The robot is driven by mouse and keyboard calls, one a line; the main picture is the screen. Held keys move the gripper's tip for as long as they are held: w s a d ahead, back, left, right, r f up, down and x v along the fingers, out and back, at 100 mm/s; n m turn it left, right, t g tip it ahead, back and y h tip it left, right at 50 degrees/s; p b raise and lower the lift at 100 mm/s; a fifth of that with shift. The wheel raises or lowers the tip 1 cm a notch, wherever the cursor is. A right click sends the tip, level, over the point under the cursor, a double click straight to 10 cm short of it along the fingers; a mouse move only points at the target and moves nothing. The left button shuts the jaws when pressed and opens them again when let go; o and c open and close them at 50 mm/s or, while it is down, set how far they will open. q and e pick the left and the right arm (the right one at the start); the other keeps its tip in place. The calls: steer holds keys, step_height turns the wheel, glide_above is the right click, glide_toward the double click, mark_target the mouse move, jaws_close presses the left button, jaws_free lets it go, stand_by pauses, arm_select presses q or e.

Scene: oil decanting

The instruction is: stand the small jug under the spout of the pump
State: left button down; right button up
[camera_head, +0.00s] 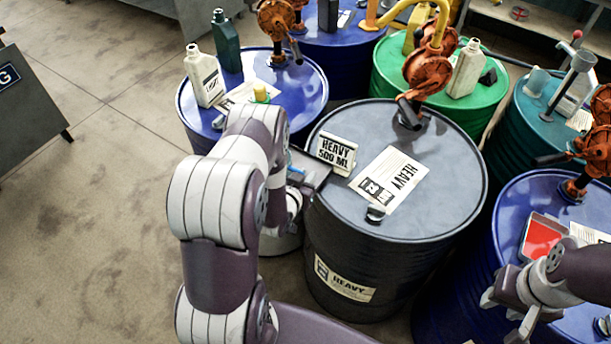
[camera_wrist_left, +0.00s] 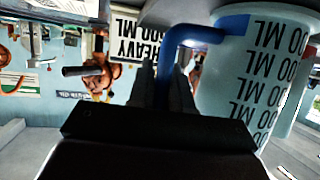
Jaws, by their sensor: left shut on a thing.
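My left gripper (camera_head: 312,172) is at the left rim of the dark grey drum (camera_head: 335,225), beside the "HEAVY 500 ML" sign (camera_head: 338,154). In the left wrist view its fingers (camera_wrist_left: 163,88) are shut on the blue handle (camera_wrist_left: 180,42) of the small jug (camera_wrist_left: 262,75), a pale vessel with ML markings. In the head view my arm mostly hides the jug. The orange pump (camera_head: 428,70) stands at the back of the drum, its dark spout (camera_head: 407,112) pointing forward-left. The jug is apart from the spout.
A label sheet (camera_head: 390,180) and a dark cap (camera_head: 376,213) lie on the grey drum. Blue drums (camera_head: 315,90), a green drum (camera_head: 390,60) and a teal drum (camera_head: 515,130) crowd around, with bottles (camera_head: 203,77) and other pumps on top.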

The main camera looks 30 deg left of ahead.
arm_select(q)
steer(key=shift+d, duration=0.1)
steer(key=c, duration=1.1)
jaws_free()
steer(key=shift+f, duration=0.1)
steer(key=shift+o, duration=0.2)
